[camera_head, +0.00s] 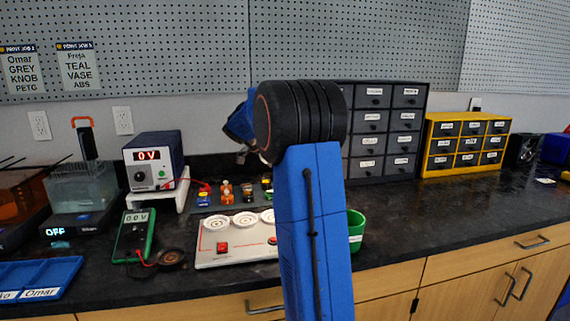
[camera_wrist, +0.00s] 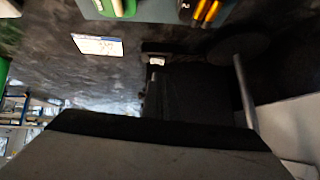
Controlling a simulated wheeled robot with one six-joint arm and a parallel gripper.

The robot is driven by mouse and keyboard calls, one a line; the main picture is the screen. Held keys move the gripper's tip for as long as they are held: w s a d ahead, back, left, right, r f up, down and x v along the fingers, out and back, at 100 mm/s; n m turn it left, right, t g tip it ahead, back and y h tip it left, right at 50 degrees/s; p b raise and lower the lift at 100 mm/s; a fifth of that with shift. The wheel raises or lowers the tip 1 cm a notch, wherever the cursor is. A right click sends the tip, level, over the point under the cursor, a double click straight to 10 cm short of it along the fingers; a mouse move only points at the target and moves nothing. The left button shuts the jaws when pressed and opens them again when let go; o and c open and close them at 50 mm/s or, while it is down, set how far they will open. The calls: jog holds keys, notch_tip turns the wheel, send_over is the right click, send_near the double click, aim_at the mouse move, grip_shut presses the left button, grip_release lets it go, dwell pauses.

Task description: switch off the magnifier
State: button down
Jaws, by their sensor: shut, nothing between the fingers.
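I cannot make out the magnifier for certain in either view. In the wrist view a slanting grey rod (camera_wrist: 245,90) stands beside a dark round shape (camera_wrist: 232,43); I cannot tell whether these belong to it. My gripper (camera_wrist: 190,85) shows as a dark block in the middle of the wrist view, shut and empty. A small pale label or switch shows just beyond its tip; whether they touch is unclear. In the head view my blue arm hides the gripper and the bench behind it.
A power supply (camera_head: 153,163) reading 0V, a green multimeter (camera_head: 134,236) and a white panel with round dials (camera_head: 236,249) stand left of my arm. Dark drawers (camera_head: 385,167), yellow drawers (camera_head: 466,158) and a green cup (camera_head: 356,230) are right. The right benchtop (camera_head: 450,205) is mostly clear.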

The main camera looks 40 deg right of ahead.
jog(key=shift+w+d+f, duration=0.1)
jog(key=shift+f, duration=0.95)
jog(key=shift+f, duration=0.1)
